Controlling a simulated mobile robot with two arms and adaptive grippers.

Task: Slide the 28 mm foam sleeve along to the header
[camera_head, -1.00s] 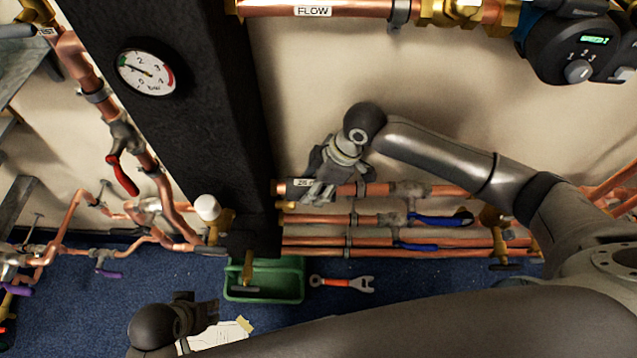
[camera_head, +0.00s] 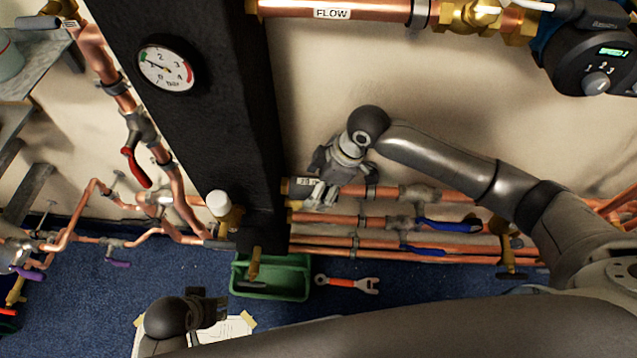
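The foam sleeve (camera_head: 305,183) is a short grey piece with a white label, around the upper copper pipe near the black column's right side. The pipe (camera_head: 385,192) runs right from there to a grey fitting (camera_head: 420,196). The black column (camera_head: 205,110), possibly the header, stands left of the sleeve.
More copper pipes with a blue-handled valve (camera_head: 448,225) run below the sleeve. A white-capped valve (camera_head: 219,205) sits by the column. A green tray (camera_head: 300,292) and a wrench (camera_head: 347,283) lie on the blue floor. A gauge (camera_head: 166,69) is on the column.

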